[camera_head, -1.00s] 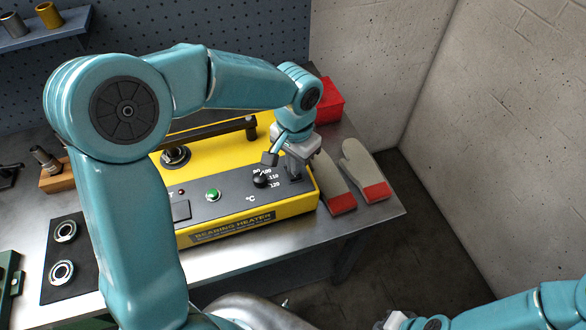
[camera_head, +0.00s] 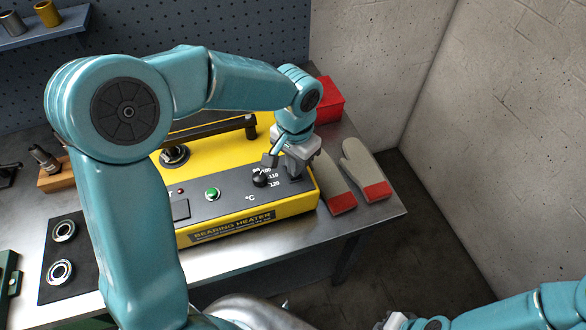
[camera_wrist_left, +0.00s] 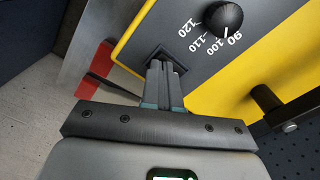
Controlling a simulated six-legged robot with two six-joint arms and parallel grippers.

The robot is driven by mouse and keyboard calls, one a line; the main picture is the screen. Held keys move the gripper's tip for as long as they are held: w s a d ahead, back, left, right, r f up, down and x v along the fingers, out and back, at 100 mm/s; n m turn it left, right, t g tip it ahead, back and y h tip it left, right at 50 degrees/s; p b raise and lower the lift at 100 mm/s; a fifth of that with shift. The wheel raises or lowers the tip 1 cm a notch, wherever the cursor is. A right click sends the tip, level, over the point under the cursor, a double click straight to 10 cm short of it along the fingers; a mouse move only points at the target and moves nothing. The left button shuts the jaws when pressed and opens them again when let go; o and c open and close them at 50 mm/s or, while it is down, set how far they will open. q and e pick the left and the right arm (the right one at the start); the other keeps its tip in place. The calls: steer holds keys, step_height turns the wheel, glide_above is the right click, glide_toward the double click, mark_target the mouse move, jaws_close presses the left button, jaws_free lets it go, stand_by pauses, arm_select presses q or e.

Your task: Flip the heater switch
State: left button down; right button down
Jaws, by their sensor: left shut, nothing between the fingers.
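The yellow bearing heater (camera_head: 250,215) stands on the bench with a dark control panel. Its black dial (camera_head: 261,179), marked 90 to 120, also shows in the left wrist view (camera_wrist_left: 222,18). The heater switch sits in a dark square surround (camera_wrist_left: 160,58) beside the dial scale; the fingers cover most of it, so its position cannot be told. My left gripper (camera_head: 295,176) is shut and empty, pointing down at the switch. Its fingertips (camera_wrist_left: 161,66) lie over the surround; contact cannot be told. My right arm (camera_head: 540,305) shows at lower right, its fingers not clear.
A green button (camera_head: 213,194) sits on the panel left of the dial. Grey gloves with red cuffs (camera_head: 366,168) lie right of the heater. A red box (camera_head: 329,101) stands behind. Two bearings lie on a black mat (camera_head: 85,270) at the left.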

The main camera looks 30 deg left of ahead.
arm_select(q)
steer(key=shift+f+b, duration=0.45)
steer(key=shift+f, duration=0.15)
steer(key=shift+w+r+p, duration=0.1)
steer(key=shift+r+p, duration=0.7)
steer(key=shift+r, duration=0.15)
steer(key=shift+r+p, duration=0.6)
steer(key=shift+r, duration=0.2)
step_height(320, 180, up, 2)
steer(key=shift+r+p, duration=0.1)
steer(key=shift+p, duration=0.75)
steer(key=shift+r+p, duration=0.55)
steer(key=shift+r, duration=0.2)
steer(key=shift+f, duration=0.1)
